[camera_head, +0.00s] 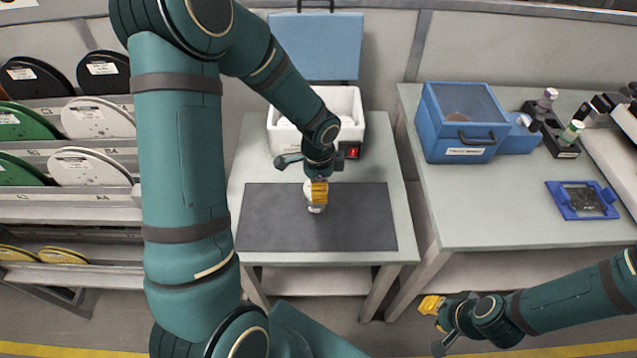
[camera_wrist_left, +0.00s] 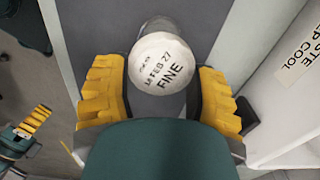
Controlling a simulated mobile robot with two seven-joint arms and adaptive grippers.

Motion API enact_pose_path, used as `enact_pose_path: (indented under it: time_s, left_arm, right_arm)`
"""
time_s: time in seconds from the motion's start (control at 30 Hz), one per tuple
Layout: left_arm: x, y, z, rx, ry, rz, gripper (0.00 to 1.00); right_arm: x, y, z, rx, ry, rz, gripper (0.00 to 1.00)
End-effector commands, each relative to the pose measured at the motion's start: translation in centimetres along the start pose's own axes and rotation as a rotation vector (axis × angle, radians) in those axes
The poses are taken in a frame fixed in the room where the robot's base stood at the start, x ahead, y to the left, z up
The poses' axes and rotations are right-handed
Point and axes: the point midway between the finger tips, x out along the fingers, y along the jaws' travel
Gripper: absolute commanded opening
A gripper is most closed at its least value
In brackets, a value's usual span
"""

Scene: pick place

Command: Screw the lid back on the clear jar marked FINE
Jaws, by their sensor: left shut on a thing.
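A white round lid (camera_wrist_left: 162,64) printed with FINE and a date faces the left wrist camera. A greyish clear jar body (camera_wrist_left: 178,25) shows just beyond it, and I cannot tell how the lid is seated on it. In the head view the jar (camera_head: 315,209) stands on the dark mat (camera_head: 365,220), partly hidden by my left gripper (camera_head: 318,190). The left gripper's yellow fingers are on both sides of the lid, shut on it. My right gripper (camera_head: 437,325) is open and empty, low at the right, away from the mat.
A white foam box (camera_head: 350,104) with a blue lid (camera_head: 318,45) raised stands behind the mat. A blue case (camera_head: 460,120), small bottles and a blue tray (camera_head: 583,200) are on the right bench (camera_head: 510,215). Racks of discs (camera_head: 97,118) stand at left. The mat is otherwise clear.

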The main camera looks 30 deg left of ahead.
Motion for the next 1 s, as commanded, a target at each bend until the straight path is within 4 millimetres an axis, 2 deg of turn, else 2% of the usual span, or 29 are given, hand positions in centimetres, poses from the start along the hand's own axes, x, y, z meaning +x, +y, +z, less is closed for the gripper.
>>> enact_pose_path:
  time_s: [0.13,0.5,1.0]
  left_arm:
    - [-0.1,0.0,0.0,0.047,0.000,0.001,0.47]
    - [-0.1,0.2,0.0,0.327,0.000,0.001,0.47]
    - [-0.1,0.3,0.1,0.405,0.000,0.002,0.47]
  right_arm:
    - [-0.4,-0.2,0.0,0.000,0.000,0.000,0.27]
    - [-2.1,-0.8,-0.2,0.000,0.000,0.000,0.27]
    - [-2.6,-1.0,-0.3,0.000,0.000,0.000,0.27]
